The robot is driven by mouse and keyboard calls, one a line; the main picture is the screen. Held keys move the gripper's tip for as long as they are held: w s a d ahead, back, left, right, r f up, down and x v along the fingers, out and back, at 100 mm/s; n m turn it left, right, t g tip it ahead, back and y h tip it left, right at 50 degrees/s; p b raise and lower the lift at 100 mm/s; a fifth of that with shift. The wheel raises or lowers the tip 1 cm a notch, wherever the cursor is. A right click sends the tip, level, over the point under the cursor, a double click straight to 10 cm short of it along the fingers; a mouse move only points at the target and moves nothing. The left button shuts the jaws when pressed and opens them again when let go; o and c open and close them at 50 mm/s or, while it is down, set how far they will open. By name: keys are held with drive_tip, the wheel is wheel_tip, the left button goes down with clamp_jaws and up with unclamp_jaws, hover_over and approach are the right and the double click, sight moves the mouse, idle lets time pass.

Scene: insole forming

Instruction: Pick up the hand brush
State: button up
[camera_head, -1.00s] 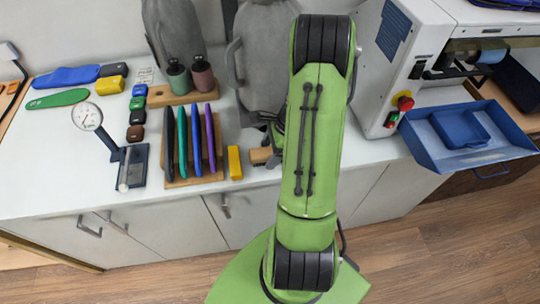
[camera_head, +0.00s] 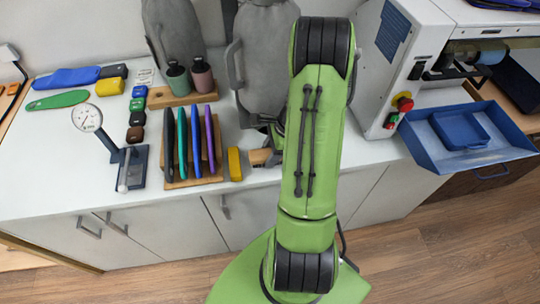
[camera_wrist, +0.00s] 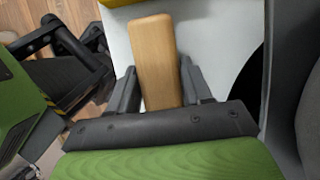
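The hand brush shows as a pale wooden block (camera_head: 260,157) at the front edge of the white bench in the head view, partly hidden by my arm. In the wrist view its wooden body (camera_wrist: 154,60) lies between the two dark fingers of my gripper (camera_wrist: 158,85). The fingers are apart, one on each side of the wood, with a narrow strip of white beside the left finger. Firm contact cannot be made out. Any bristles are hidden. In the head view the gripper is mostly hidden behind my green arm.
A yellow block (camera_head: 234,164) lies just left of the brush. A wooden rack (camera_head: 194,180) with several coloured tools stands further left. A grey upright form (camera_head: 264,60) stands behind. A white machine (camera_head: 400,60) with a blue tray (camera_head: 420,150) is at the right.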

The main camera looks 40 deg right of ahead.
sight(270, 152)
drive_tip(key=c, duration=0.5)
wheel_tip(270, 152, up, 11)
drive_tip(key=shift+f+p, duration=0.2)
drive_tip(key=shift+p, duration=1.05)
